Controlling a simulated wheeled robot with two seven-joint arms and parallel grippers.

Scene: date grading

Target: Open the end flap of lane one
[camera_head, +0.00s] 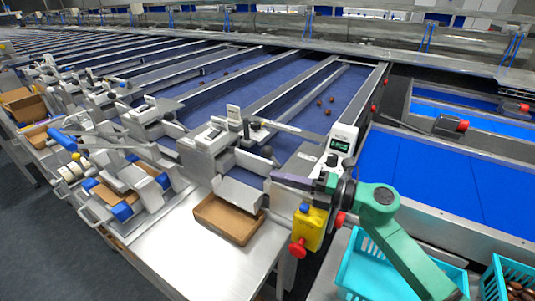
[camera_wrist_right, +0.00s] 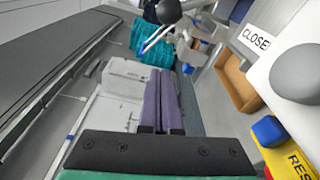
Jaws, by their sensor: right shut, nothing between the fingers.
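Lane one's outlet appears to be the near one, with a grey metal housing (camera_head: 208,150) and a sloping metal plate (camera_head: 240,193) above a brown tray. A black ball knob (camera_head: 267,152) stands at this lane end; a black knob also shows in the right wrist view (camera_wrist_right: 168,11). A label reading "CLOSE", partly cut off, shows there (camera_wrist_right: 255,40). I cannot tell the flap's edges or its angle. My right gripper (camera_head: 276,179) has its purple fingers together and empty, right of the plate and apart from the knob. My left gripper is out of view.
The brown tray (camera_head: 228,220) sits on the steel table (camera_head: 190,255). A yellow box (camera_head: 309,228) with a red button and a white display unit (camera_head: 343,141) stand close to my right gripper. A turquoise crate (camera_head: 365,272) lies below my arm. Several dates lie on the blue belts.

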